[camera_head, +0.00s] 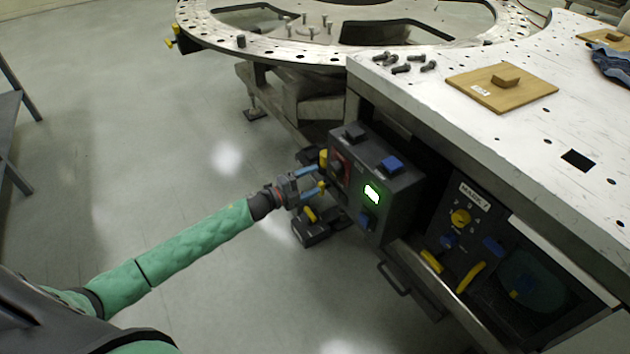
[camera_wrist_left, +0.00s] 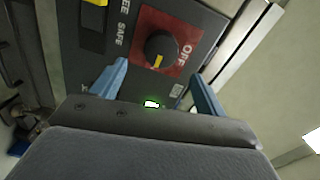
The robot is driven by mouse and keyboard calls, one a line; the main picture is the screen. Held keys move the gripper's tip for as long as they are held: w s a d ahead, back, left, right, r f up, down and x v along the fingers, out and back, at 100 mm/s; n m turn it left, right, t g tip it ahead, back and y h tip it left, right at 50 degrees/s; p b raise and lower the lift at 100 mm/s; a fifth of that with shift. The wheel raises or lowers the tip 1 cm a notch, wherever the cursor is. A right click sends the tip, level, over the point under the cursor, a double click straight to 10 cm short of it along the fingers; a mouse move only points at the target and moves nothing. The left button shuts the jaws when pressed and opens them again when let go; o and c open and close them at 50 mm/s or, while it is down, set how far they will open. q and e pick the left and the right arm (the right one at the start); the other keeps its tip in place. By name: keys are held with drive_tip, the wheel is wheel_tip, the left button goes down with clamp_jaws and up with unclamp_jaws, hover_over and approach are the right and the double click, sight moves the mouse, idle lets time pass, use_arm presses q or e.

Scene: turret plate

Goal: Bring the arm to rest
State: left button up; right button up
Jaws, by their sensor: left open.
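My left arm, in a green sleeve, reaches in from the lower left in the head view. Its gripper (camera_head: 312,179) is at the left face of a dark control box (camera_head: 398,195) under the table's edge. In the left wrist view the two blue fingers (camera_wrist_left: 160,88) are spread apart with nothing between them. A black round knob (camera_wrist_left: 161,47) on a red plate marked OFF lies just beyond the fingertips. I cannot tell whether a finger touches the box. My right gripper is not in view.
A white worktable (camera_head: 560,140) with a wooden board (camera_head: 465,88) and several bolts (camera_head: 402,68) stands at the right. A round turret plate (camera_head: 290,48) is at the back. A MARK I panel (camera_head: 460,219) sits below the table.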

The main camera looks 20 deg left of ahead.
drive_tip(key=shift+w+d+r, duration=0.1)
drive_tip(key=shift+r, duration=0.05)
use_arm(q)
drive_tip(key=w+a+n+y, duration=0.2)
drive_tip(key=a+n+y, duration=0.6)
drive_tip(key=n+y, duration=0.3)
drive_tip(key=s+d+n+g+p, duration=0.2)
drive_tip(key=s+d, duration=0.5)
drive_tip(key=s, duration=0.8)
drive_tip(key=s+d+n+g+h+p, duration=0.1)
drive_tip(key=s+d+n+g+p, duration=0.2)
drive_tip(key=s, duration=1.2)
drive_tip(key=s+d+r+n+g+p, duration=0.1)
drive_tip(key=s+d+n+g+p, duration=0.2)
drive_tip(key=s+d, duration=0.8)
drive_tip(key=s+n+g, duration=0.2)
drive_tip(key=s+g, duration=0.2)
drive_tip(key=s, duration=0.1)
drive_tip(key=shift+d+n+h, duration=0.3)
drive_tip(key=shift+d+h, duration=0.1)
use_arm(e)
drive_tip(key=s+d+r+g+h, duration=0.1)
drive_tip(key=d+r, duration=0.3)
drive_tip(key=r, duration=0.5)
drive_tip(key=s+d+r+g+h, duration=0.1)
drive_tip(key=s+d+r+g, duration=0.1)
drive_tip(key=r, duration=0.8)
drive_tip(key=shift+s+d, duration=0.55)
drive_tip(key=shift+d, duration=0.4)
